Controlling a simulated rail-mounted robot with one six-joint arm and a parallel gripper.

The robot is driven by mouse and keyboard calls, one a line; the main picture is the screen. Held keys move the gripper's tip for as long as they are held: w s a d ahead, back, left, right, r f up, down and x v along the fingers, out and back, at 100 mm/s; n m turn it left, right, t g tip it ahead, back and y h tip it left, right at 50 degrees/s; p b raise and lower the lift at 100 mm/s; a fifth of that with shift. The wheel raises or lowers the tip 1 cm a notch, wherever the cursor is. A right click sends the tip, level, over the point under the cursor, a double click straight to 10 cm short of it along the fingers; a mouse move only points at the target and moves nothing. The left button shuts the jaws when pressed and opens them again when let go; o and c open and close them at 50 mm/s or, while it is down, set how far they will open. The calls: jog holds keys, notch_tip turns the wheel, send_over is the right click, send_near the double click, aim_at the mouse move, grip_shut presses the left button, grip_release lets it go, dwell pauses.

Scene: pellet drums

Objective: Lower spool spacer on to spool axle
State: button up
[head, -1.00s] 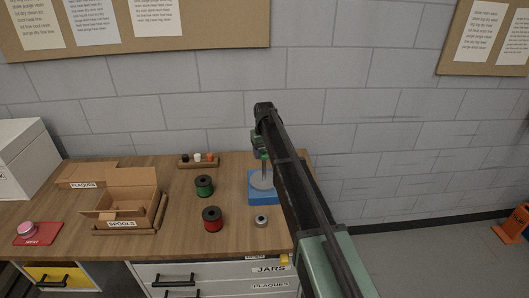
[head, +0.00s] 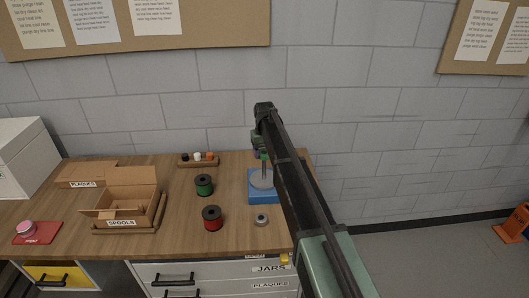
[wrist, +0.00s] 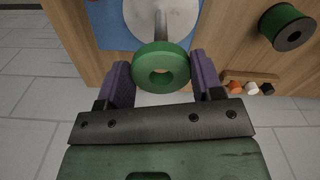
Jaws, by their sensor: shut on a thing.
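The spool spacer, a green ring (wrist: 162,66), is held between the purple fingers of my gripper (wrist: 161,76). In the head view the spacer (head: 264,156) shows small, beside my arm. The spool axle (wrist: 160,22) is a thin grey rod on a round grey disc (wrist: 186,12) and a blue base (wrist: 107,25). The axle's tip is hidden behind the spacer's far edge. The spacer's hole shows a brown surface and no rod inside. In the head view the spacer is near the top of the axle (head: 264,170), above the disc; exact alignment is unclear.
A green spool (head: 204,186), a red spool (head: 212,218) and a small grey ring (head: 261,220) stand left and in front of the blue base. A rack (head: 198,162) with small coloured pieces is behind. A cardboard box (head: 146,200) labelled SPOOLS stands farther left.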

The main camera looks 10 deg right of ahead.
jog(key=shift+f, duration=0.25)
dwell(0.4)
jog(key=shift+f+b, duration=3.65)
jog(key=shift+b, duration=0.25)
jog(key=o, duration=1)
jog(key=shift+r, duration=0.1)
jog(key=shift+r, duration=0.1)
notch_tip(320, 180, up, 6)
jog(key=p, duration=0.6)
notch_tip(320, 180, up, 12)
jog(key=p, duration=1.2)
